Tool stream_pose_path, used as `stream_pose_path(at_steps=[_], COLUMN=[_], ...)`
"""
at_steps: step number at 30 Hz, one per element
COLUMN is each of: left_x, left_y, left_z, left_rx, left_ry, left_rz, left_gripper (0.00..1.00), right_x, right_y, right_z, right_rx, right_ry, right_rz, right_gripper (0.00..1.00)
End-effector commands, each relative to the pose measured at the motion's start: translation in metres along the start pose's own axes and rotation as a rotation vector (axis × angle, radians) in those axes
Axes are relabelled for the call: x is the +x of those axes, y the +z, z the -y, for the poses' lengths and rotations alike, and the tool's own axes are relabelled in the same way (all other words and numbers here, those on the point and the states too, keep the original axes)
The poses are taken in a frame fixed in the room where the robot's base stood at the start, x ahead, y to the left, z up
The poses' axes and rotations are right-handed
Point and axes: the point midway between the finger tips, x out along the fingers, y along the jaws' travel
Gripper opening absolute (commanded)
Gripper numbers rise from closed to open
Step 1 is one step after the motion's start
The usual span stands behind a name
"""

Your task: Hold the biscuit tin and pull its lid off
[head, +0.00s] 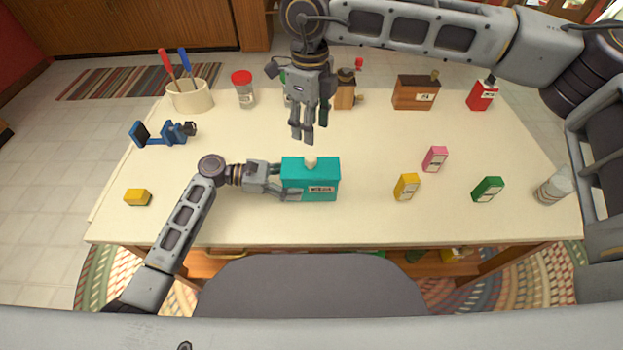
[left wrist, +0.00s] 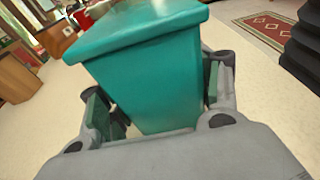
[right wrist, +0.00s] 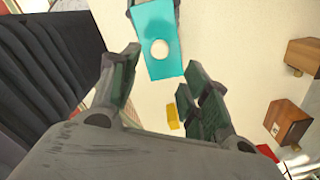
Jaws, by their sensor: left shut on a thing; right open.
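The biscuit tin (head: 311,188) is a teal box with a label on its front, standing upright on the table. Its lid (head: 325,164) is on top and carries a pale round knob (head: 310,161). My left gripper (head: 288,184) is shut on the tin from its left side. In the left wrist view the tin's end (left wrist: 150,85) sits between the fingers. My right gripper (head: 307,130) is open and empty, pointing down above and behind the tin. The right wrist view shows the lid (right wrist: 165,62) and knob (right wrist: 160,49) beyond its fingers.
Yellow (head: 406,187), pink (head: 435,159) and green (head: 487,189) cartons and a glass (head: 552,188) stand right. A blue clamp-like object (head: 165,133) and yellow block (head: 138,197) lie left. A utensil crock (head: 190,96), jar (head: 243,90) and wooden box (head: 415,92) line the back.

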Motion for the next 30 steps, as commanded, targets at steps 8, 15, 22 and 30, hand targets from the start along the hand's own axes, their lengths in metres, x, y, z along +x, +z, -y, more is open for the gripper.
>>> stream_pose_path(at_steps=[8, 15, 22, 30], left_x=[0.0, 0.0, 0.0, 0.0], left_y=[0.0, 0.0, 0.0, 0.0], left_z=[0.0, 0.0, 0.0, 0.0], left_rx=[0.0, 0.0, 0.0, 0.0], left_ry=[0.0, 0.0, 0.0, 0.0], left_rz=[0.0, 0.0, 0.0, 0.0], left_gripper=[0.41, 0.41, 0.41, 0.41], right_x=[0.016, 0.038, 0.059, 0.083], right_y=[0.0, 0.0, 0.0, 0.0], right_z=[0.0, 0.0, 0.0, 0.0], right_rx=[0.0, 0.0, 0.0, 0.0], right_ry=[0.001, 0.001, 0.002, 0.002], right_rz=[-0.001, -0.001, -0.001, -0.002], right_gripper=[0.46, 0.46, 0.46, 0.46])
